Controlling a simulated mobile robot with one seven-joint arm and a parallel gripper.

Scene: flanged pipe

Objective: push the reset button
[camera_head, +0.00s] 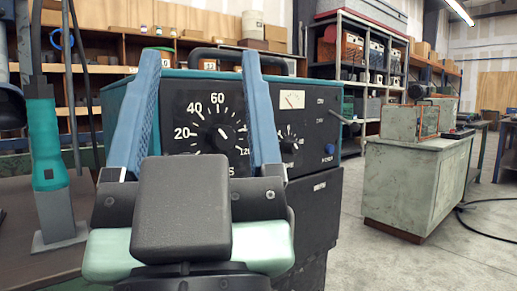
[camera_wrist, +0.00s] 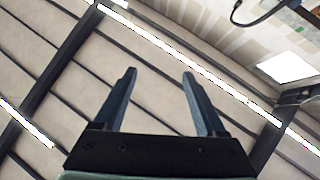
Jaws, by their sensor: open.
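A dark control panel (camera_head: 311,104) on the front of a teal-topped machine faces me in the head view. A small round blue button (camera_head: 329,148) sits at its lower right; I cannot read its label well enough to tell whether it says reset. My gripper (camera_head: 200,62) stands in front of the panel with its two blue fingers pointing up, spread apart and empty. The gripper is left of the button and does not cover it. In the wrist view my gripper (camera_wrist: 159,75) shows open against the ceiling; no panel or button is visible there.
A large dial (camera_head: 224,130) lies behind my fingers, with a smaller knob (camera_head: 289,143) and a gauge (camera_head: 292,99) to its right. A teal tool (camera_head: 46,143) stands at the left. A worn cabinet (camera_head: 417,180) stands at the right, with clear floor before it.

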